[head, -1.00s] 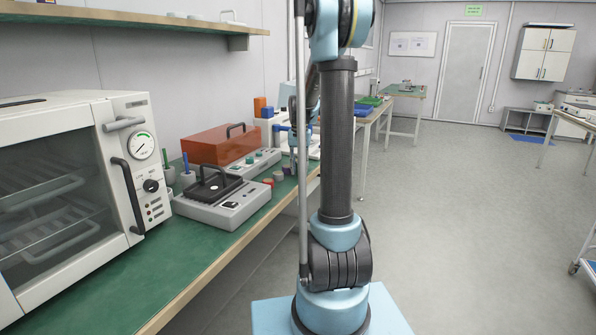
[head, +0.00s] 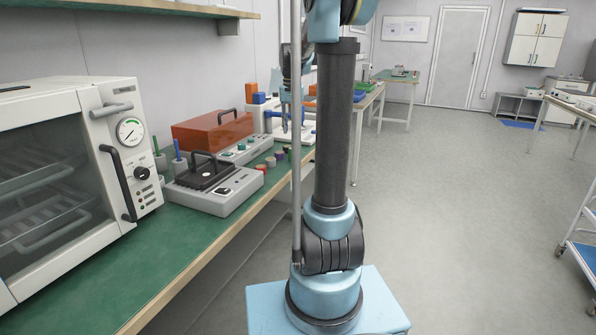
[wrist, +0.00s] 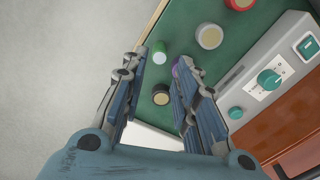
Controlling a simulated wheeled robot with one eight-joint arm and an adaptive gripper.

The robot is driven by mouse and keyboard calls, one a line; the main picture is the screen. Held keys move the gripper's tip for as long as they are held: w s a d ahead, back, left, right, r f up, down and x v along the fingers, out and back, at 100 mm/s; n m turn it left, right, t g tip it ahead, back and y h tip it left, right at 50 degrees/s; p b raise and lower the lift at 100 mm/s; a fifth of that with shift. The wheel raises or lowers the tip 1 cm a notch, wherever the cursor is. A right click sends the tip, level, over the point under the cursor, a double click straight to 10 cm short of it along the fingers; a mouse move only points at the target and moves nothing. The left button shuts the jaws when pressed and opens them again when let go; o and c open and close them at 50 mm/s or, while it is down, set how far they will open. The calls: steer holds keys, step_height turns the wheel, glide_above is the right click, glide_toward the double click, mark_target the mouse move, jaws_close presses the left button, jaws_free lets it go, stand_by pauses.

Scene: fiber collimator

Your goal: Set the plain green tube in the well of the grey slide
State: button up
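A small green cylinder with a pale top (wrist: 159,56) stands on the green bench in the wrist view, seen from above. It appears between the fingertips of my gripper (wrist: 164,62), nearer the left one. My gripper is open, its fingers apart with nothing held between them. I cannot tell how far above the green cylinder the fingertips are. In the head view my gripper is small, above the bench and partly behind my arm column. I cannot make out the grey slide or its well in either view.
Near the green cylinder stand a black one with a tan top (wrist: 161,98), a cream one (wrist: 209,37), a red one (wrist: 239,3) and a purple one partly behind the right finger. A grey control box (head: 216,190) and an oven (head: 128,160) stand on the bench.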

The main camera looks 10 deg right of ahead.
steer(key=s+f+n, duration=0.1)
steer(key=s+f, duration=0.2)
steer(key=s, duration=0.6)
steer(key=s+a+f+t, duration=0.1)
steer(key=s+f, duration=0.2)
steer(key=s, duration=0.6)
steer(key=s+a+f+n, duration=0.1)
steer(key=s+f, duration=0.2)
steer(key=s, duration=0.7)
steer(key=shift+f+n+t, duration=0.3)
steer(key=shift+n+t, duration=0.3)
steer(key=shift+n, duration=0.1)
steer(key=s+f, duration=0.7)
steer(key=shift+s+a+f, duration=0.15)
steer(key=shift+a+f, duration=0.1)
steer(key=shift+f, duration=0.05)
steer(key=shift+c, duration=0.2)
step_height(320, 180, up, 23)
steer(key=n+g+h, duration=0.2)
steer(key=n, duration=1.8)
glide_above(291, 149)
steer(key=a, duration=0.2)
steer(key=f, duration=0.5)
steer(key=d+f, duration=0.1)
steer(key=f, duration=0.5)
steer(key=d+f, duration=0.1)
steer(key=f, duration=0.4)
steer(key=shift+w+d+f, duration=0.15)
steer(key=shift+w, duration=0.25)
